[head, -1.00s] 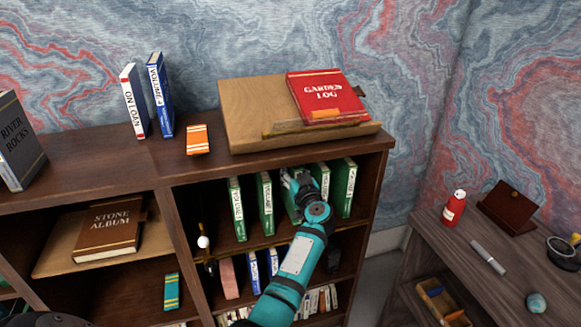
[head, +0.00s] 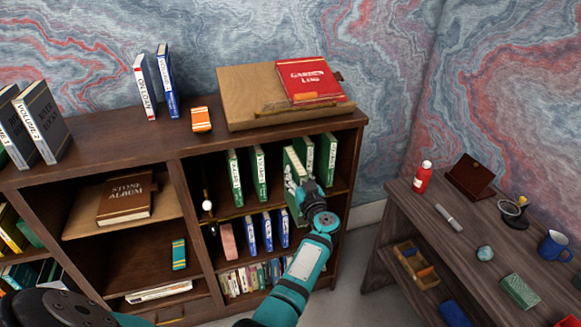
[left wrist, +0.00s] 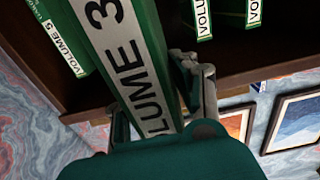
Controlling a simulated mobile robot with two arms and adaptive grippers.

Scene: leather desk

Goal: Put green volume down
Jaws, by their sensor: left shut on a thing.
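My left gripper (head: 309,190) is shut on a green volume (head: 294,176), whose white cover marks face outward. The held book is at the front of the upper right shelf bay, forward of the row of green books. In the left wrist view my left gripper (left wrist: 160,95) clasps this book between its fingers, and its spine (left wrist: 112,40) reads "VOLUME 3", part of it cut off. Other green volumes stand upright on that shelf, a pair left (head: 258,173) and a pair right (head: 327,157) of the held one. My right gripper is not in view.
On the bookcase top (head: 110,135) a wooden stand (head: 240,95) holds a red Garden Log (head: 310,80). A side desk (head: 440,235) with a red bottle (head: 424,177) stands right. Floor shows between bookcase and desk.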

